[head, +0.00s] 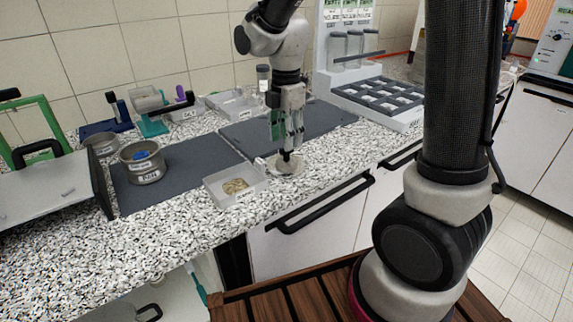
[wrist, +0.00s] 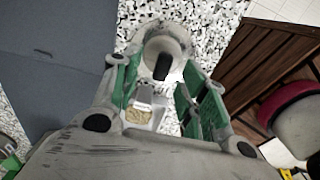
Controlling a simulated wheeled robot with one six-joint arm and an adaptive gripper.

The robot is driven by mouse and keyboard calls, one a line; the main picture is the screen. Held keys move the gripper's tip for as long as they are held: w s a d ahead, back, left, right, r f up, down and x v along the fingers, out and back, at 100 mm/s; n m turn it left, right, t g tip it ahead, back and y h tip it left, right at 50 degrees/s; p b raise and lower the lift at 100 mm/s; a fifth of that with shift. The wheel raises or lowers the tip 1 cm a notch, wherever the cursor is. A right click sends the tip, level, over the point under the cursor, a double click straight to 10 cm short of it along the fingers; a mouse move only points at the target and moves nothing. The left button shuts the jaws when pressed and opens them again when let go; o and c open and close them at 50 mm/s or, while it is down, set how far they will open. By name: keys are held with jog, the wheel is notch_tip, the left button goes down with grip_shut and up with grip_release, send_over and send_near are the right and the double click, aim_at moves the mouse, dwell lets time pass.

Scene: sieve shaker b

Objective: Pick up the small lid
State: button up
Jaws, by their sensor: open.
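The small lid (head: 286,166) is a pale round disc with a black knob, lying on the speckled worktop beside a clear tray. It also shows in the wrist view (wrist: 177,44), with its black knob standing up from the middle. My gripper (head: 288,142) points down just above the lid. In the wrist view my gripper (wrist: 160,88) has its green-padded fingers spread apart, and the knob appears beyond them, near the middle of the gap. I cannot tell whether the fingertips reach down to the knob. Nothing is held.
A clear tray (head: 236,187) with tan contents sits close left of the lid. Dark mats (head: 185,166) lie on the worktop, one bearing a metal sieve (head: 142,166). A white rack (head: 375,95) stands behind right. The worktop's front edge is near the lid.

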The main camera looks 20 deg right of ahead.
aim_at(287, 159)
jog(key=f, duration=0.4)
jog(key=shift+s+f, duration=0.2)
grip_shut()
jog(key=shift+r, duration=0.1)
